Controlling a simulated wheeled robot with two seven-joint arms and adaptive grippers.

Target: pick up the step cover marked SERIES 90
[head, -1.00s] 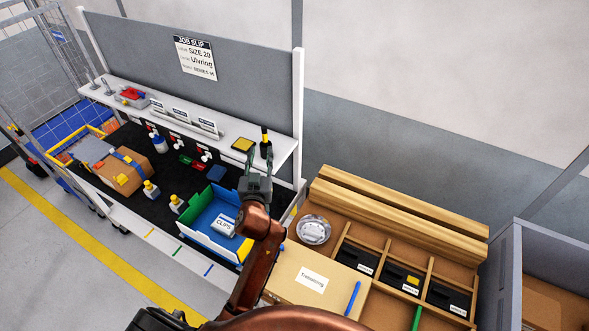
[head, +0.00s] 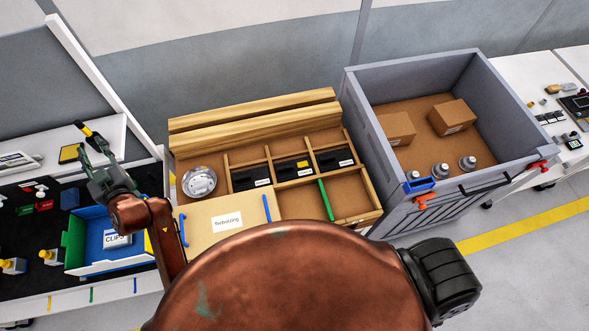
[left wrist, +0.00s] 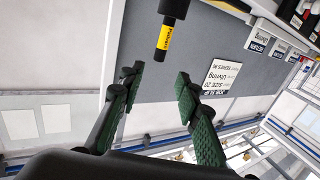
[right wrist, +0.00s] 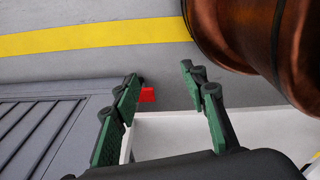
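Three black step covers lie side by side in compartments of the wooden tray (head: 375,217) in the head view: a left one (head: 250,178), a middle one (head: 286,171) with a yellow patch, and a right one (head: 335,159). Their small white labels are too small to read, so I cannot tell which is SERIES 90. My left gripper (head: 95,158) is open and empty over the workbench, left of the tray; its spread fingers also show in the left wrist view (left wrist: 157,82). My right gripper (right wrist: 158,78) is open and empty in the right wrist view, outside the head view.
A black tool with a yellow band (head: 92,131) stands close to my left gripper. A clear round container (head: 199,182), a cardboard piece (head: 205,232) and wooden bars (head: 255,108) are at the tray. A grey crate (head: 358,120) stands right of it, a blue-green-white bin (head: 75,245) left.

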